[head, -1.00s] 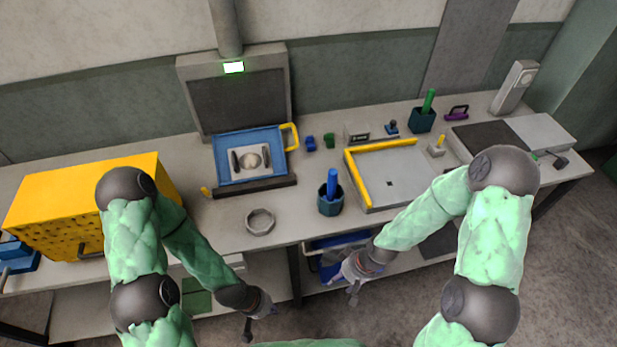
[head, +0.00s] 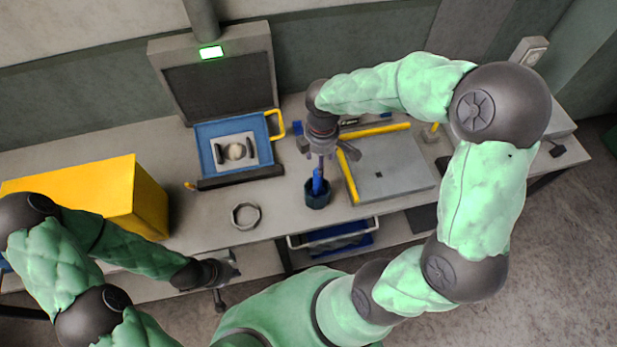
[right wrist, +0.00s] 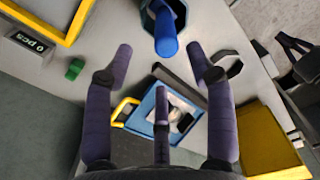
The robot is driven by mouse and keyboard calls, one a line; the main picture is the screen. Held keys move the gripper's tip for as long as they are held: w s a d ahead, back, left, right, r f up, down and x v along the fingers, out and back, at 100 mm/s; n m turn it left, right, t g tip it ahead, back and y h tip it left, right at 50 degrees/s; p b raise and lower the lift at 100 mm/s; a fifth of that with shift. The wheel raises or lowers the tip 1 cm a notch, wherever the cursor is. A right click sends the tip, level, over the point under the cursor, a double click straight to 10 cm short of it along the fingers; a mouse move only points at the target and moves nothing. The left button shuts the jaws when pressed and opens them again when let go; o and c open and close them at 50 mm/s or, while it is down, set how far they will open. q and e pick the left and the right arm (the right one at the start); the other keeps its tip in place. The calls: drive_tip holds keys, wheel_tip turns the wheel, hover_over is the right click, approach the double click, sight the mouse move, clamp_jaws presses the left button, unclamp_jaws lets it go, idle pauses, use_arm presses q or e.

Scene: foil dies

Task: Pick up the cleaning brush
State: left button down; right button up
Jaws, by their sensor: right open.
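A blue handle (head: 318,182), which looks like the cleaning brush, stands upright in a dark teal cup (head: 317,197) near the bench's front edge. Its lower end is hidden in the cup. My right gripper (head: 329,158) is open, pointing down just above the handle. In the right wrist view the handle (right wrist: 165,38) and the cup (right wrist: 181,14) lie just beyond the spread fingers (right wrist: 160,62), and no finger is closed on the handle. My left gripper (head: 228,279) is open and empty in front of the bench, low at left.
A steel ring (head: 246,215) lies left of the cup. A blue tray (head: 208,160) sits on the machine behind it. A yellow-edged plate (head: 395,185) is to the right, and a yellow box (head: 140,195) stands at left. The right arm covers the back right of the bench.

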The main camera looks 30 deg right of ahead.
sight(318, 178)
drive_tip(key=f, duration=0.1)
drive_tip(key=s+f, duration=0.1)
drive_tip(key=f, duration=0.1)
drive_tip(key=shift+s+f+b, duration=0.25)
drive_tip(key=shift+s+b, duration=0.05)
drive_tip(key=shift+w+f, duration=0.5)
drive_tip(key=shift+f, duration=0.2)
drive_tip(key=shift+s+a+f, duration=0.1)
drive_tip(key=shift+a+f, duration=0.05)
drive_tip(key=shift+f, duration=0.15)
drive_tip(key=f, duration=0.2)
drive_tip(key=f+b, duration=0.1)
drive_tip(key=f, duration=0.1)
drive_tip(key=shift+w+a+f, duration=0.1)
drive_tip(key=shift+w, duration=0.1)
clamp_jaws()
